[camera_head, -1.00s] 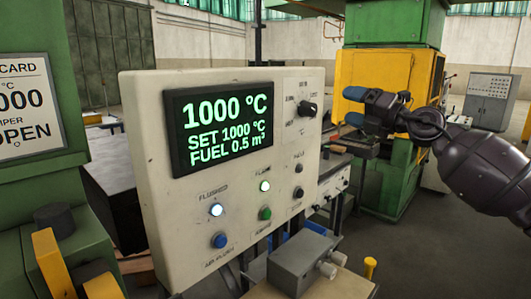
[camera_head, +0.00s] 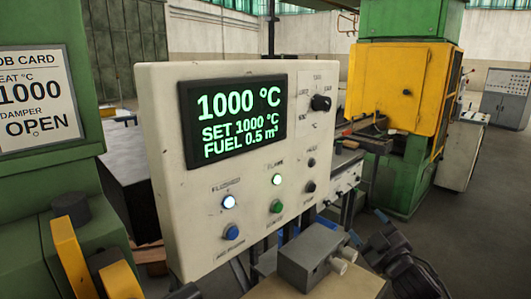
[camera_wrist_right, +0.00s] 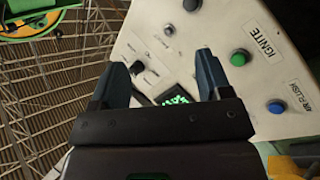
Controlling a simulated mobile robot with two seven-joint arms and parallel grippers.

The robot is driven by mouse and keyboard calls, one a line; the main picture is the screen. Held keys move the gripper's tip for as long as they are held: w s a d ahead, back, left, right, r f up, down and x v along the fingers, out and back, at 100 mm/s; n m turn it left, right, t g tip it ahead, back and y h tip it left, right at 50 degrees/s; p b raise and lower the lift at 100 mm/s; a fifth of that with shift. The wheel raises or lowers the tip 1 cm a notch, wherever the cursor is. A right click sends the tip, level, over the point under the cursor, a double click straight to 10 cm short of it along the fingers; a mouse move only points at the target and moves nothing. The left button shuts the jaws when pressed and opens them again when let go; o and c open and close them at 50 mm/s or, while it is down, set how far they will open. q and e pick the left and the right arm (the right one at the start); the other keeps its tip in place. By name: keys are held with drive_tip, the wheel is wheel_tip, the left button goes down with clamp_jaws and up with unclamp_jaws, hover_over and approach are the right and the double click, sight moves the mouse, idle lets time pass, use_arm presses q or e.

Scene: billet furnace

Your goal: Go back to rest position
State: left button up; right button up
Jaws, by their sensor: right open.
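My right gripper (camera_head: 368,228) is low at the lower right of the head view, to the right of the control panel and apart from it. In the right wrist view its two blue fingers (camera_wrist_right: 165,85) stand apart with nothing between them. The white control panel (camera_head: 165,120) stands upright in the middle of the head view. Its screen (camera_head: 235,118) reads 1000 °C, SET 1000 °C and FUEL 0.5 m³. The panel also shows in the right wrist view (camera_wrist_right: 215,35). My left gripper is not in view.
A grey box with two knobs (camera_head: 310,256) sits on a ledge below the panel. A green cabinet with a job card (camera_head: 35,95) stands at the left. A yellow and green machine (camera_head: 400,85) stands behind at the right. Open floor (camera_head: 475,200) lies at the far right.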

drive_tip(key=s+d+f+m+g+h, duration=0.1)
drive_tip(key=s+f+m, duration=0.4)
drive_tip(key=s+f, duration=1)
drive_tip(key=s+d+f+m+g+h, duration=0.2)
drive_tip(key=s+f+m+g+h, duration=0.2)
drive_tip(key=s+f, duration=1.1)
drive_tip(key=shift+s+f+m+g, duration=0.25)
drive_tip(key=shift+m+g, duration=0.35)
drive_tip(key=shift+g, duration=0.6)
